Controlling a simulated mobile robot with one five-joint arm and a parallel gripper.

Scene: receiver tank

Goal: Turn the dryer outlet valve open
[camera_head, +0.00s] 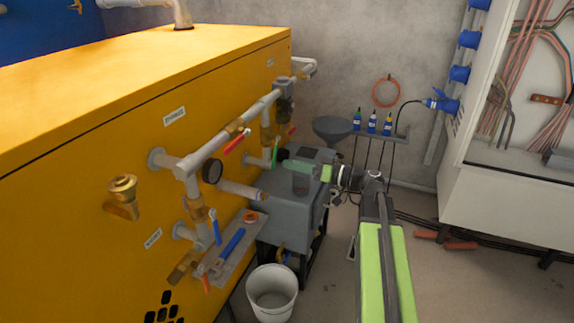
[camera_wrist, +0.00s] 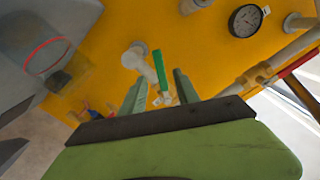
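A valve with a green lever handle (camera_head: 274,156) sits on a grey pipe stub on the yellow cabinet; I cannot read a label naming it as the dryer outlet valve. In the wrist view the green lever (camera_wrist: 159,70) stands upright in the picture, ahead of the gap between my fingers. My gripper (camera_head: 290,165) reaches left toward this valve, above the grey box. In the wrist view my gripper (camera_wrist: 160,90) is open, with a clear gap and nothing held. I cannot tell whether a finger touches the lever.
A red-handled valve (camera_head: 235,142) and a dark gauge (camera_head: 212,171) sit on the pipework to the left. The grey box (camera_head: 298,209) is under my gripper. A funnel (camera_head: 333,129) and bottles on a shelf (camera_head: 379,132) are behind. A white bucket (camera_head: 272,294) stands in front.

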